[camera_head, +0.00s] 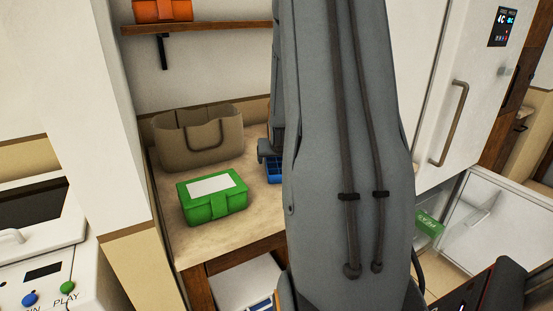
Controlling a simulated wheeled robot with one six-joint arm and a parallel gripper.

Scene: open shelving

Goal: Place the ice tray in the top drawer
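A blue ice tray (275,173) with small square cells lies on the wooden countertop, mostly hidden behind my arm. My gripper (267,150) seems to be the small dark part just above the tray's visible end. Its fingers are not clear, so I cannot tell whether it is open or touches the tray. My arm hides part of the view between tray and drawer.
On the countertop (219,239), a green box (213,198) with a white label and a beige bag (199,141) stand left of the tray. An orange box (161,10) sits on a wall shelf (195,27). The fridge door handle (454,122) sticks out above the drawer.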

